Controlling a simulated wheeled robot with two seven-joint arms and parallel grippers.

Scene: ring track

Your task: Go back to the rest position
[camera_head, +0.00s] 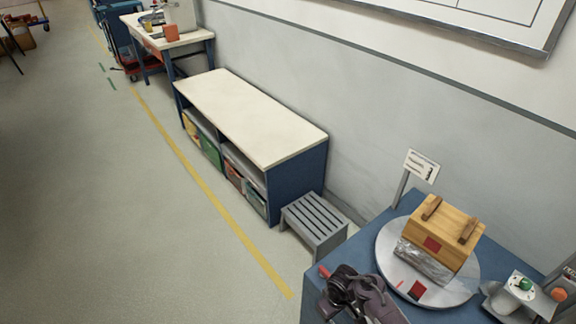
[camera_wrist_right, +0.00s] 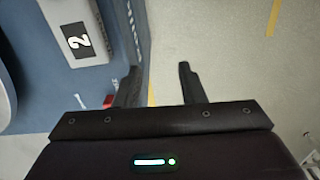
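In the right wrist view my right gripper (camera_wrist_right: 159,78) is open, its two dark fingers apart with nothing between them. It is over the edge of a blue surface, with pale floor beyond. In the head view a dark purple gripper (camera_head: 352,288) shows at the bottom, over the left edge of the blue table (camera_head: 312,296). It appears to be my right one; its fingers are hard to make out there. My left gripper is not in view.
A sign, a green button (camera_head: 525,284) and a grey step stool (camera_head: 314,221) are near. A shelf bench (camera_head: 250,112) stands along the wall.

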